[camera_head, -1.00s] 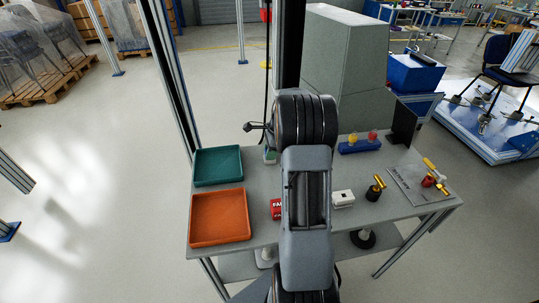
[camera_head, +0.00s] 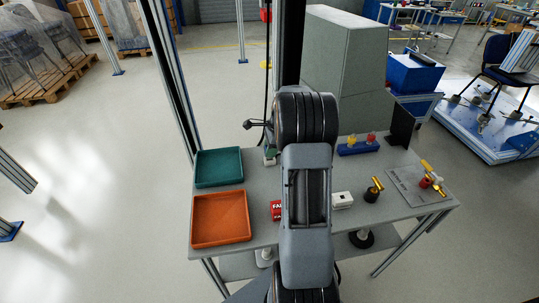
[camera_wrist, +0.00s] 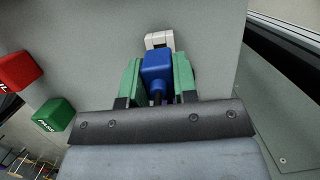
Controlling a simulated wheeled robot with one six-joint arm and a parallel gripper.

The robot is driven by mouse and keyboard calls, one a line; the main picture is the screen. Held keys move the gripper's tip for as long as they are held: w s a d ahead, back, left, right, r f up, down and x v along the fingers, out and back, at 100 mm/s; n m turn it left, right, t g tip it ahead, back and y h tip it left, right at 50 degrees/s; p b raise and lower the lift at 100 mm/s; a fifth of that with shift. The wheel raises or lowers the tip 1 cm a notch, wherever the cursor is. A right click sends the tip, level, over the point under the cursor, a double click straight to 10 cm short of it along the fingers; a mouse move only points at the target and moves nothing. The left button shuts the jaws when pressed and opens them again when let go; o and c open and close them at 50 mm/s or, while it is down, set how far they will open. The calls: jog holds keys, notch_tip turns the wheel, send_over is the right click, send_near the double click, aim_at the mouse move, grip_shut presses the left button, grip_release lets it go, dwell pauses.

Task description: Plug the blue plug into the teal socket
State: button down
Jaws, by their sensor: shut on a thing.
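My gripper (camera_wrist: 157,78) has green finger pads and is shut on the blue plug (camera_wrist: 157,64), which sits between the pads with a dark cable or stem toward the wrist. A pale grey-white block (camera_wrist: 159,39) lies just beyond the plug's tip; whether they touch is unclear. A small teal piece with a pale top (camera_head: 269,155) stands left of my arm in the head view, likely the teal socket, partly hidden. No teal socket shows clearly in the wrist view. In the head view my arm hides the gripper and plug.
The table holds a green tray (camera_head: 219,183), an orange tray (camera_head: 221,236), a red block (camera_head: 276,209), a white box (camera_head: 342,200) and a blue holder (camera_head: 359,147). A green PASS block (camera_wrist: 54,114) shows in the wrist view. A grey cabinet (camera_head: 350,60) stands behind.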

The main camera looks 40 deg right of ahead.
jog(key=shift+r, duration=0.35)
jog(key=shift+r, duration=0.1)
jog(key=shift+r+p, duration=1.9)
jog(key=shift+p, duration=0.1)
